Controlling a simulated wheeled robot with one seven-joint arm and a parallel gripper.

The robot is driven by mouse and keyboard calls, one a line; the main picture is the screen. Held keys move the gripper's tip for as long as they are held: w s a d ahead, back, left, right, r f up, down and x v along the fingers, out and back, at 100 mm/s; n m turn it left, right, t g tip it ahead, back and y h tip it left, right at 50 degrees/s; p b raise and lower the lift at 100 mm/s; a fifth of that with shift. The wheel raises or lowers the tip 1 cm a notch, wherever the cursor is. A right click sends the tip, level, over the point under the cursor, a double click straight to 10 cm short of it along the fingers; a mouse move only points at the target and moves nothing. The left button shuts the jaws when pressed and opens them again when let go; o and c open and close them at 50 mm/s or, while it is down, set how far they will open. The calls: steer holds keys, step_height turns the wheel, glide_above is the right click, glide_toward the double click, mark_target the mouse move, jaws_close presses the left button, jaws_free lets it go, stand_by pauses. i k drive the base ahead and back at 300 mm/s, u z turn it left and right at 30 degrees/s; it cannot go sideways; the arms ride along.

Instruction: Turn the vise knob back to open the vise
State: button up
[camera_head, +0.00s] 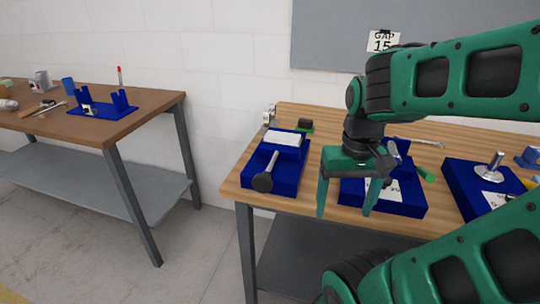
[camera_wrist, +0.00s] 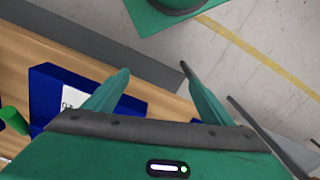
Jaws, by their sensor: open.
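The blue vise (camera_head: 288,178) stands at the left end of the light wooden table. A white block (camera_head: 283,139) sits at its back. A grey screw rod runs toward the front to a dark round knob (camera_head: 262,182). My gripper (camera_head: 346,205) is to the right of the knob, apart from it, above the table's front edge. Its two green fingers point down, spread wide with nothing between them. In the wrist view my gripper (camera_wrist: 155,70) is open over the table edge and floor. The vise and knob are not seen in that view.
A blue fixture (camera_head: 410,199) with a white paper stands behind my fingers, partly hidden. Another blue fixture (camera_head: 465,188) with a metal post is to the right. A brown table (camera_head: 125,107) stands at the left, with a floor gap between. A wall is behind.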

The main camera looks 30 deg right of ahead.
mark_target(262, 183)
steer(key=u, duration=1)
steer(key=k, duration=0.85)
steer(key=z, duration=0.3)
